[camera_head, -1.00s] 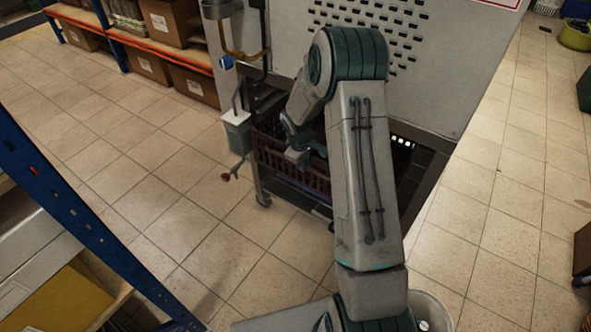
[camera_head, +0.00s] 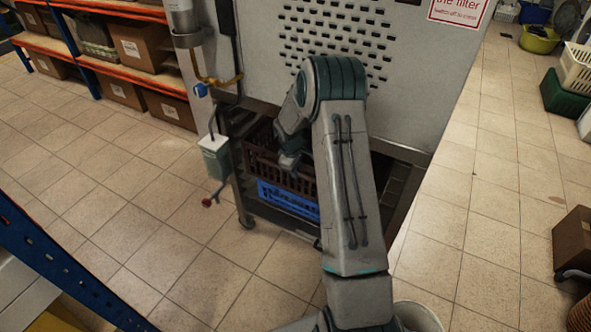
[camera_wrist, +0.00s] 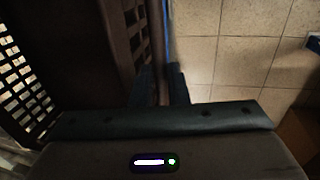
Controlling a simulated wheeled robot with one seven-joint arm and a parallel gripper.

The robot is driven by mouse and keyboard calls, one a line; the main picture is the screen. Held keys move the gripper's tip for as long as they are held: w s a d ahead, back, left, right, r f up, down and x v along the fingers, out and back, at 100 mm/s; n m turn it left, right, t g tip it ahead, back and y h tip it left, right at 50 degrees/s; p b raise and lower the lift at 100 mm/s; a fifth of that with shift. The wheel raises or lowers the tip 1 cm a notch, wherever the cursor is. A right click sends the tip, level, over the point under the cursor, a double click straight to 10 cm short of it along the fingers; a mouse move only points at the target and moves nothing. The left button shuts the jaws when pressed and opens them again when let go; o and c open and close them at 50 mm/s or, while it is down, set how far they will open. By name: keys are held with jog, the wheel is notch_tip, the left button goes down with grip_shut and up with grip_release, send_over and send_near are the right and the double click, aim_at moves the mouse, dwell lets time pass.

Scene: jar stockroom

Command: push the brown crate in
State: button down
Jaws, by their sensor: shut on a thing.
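The brown crate (camera_head: 268,167) is a slatted plastic crate in the lower bay of the grey machine, above a blue crate (camera_head: 285,199). My arm hides its right part in the head view. My gripper (camera_head: 290,163) reaches down to the crate's near side. In the wrist view my gripper's two dark fingers (camera_wrist: 162,84) stand either side of the brown crate's dark wall (camera_wrist: 130,25), shut on it. How deep the crate sits in the bay is partly hidden.
The grey perforated machine (camera_head: 340,75) stands over the bay. A small grey-green box (camera_head: 215,158) with a red-knobbed lever hangs at its left. A blue rack post (camera_head: 60,270) is near at lower left. A cardboard box (camera_head: 574,240) stands at right.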

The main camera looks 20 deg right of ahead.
jog(key=c, duration=1.4)
grip_release()
jog(key=shift+r, duration=0.15)
notch_tip(320, 180, up, 13)
jog(key=s+a+p, duration=0.1)
jog(key=a, duration=0.1)
jog(key=shift+s+r, duration=0.15)
jog(key=shift+s, duration=0.2)
